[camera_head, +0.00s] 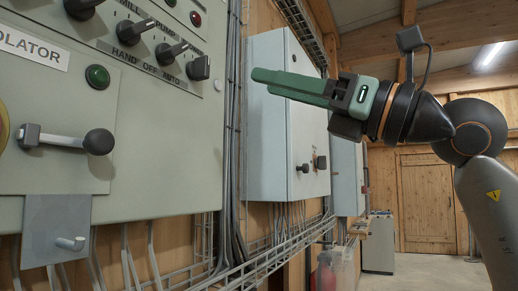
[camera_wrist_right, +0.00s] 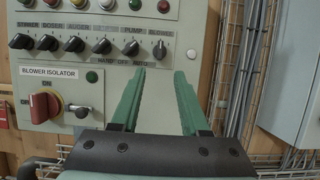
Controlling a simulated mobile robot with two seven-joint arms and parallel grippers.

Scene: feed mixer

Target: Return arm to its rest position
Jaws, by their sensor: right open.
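My right gripper (camera_head: 254,82) reaches in from the right in the head view, raised in front of the electrical cabinets and pointing left at the control panel. In the right wrist view its two green fingers (camera_wrist_right: 159,75) stand apart with nothing between them. The grey control panel (camera_head: 50,180) is ahead of the fingertips. The row of black selector knobs, with the rightmost knob (camera_head: 198,68), lies beyond the fingers. In the wrist view the blower knob (camera_wrist_right: 159,50) shows just above and between the fingertips. The gripper appears apart from the panel. My left gripper is not in view.
A second grey cabinet (camera_head: 285,135) stands behind my right gripper. Cable trays (camera_head: 262,272) run along the wall below. Open floor (camera_head: 430,266) lies at the right, before a wooden door (camera_head: 427,200).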

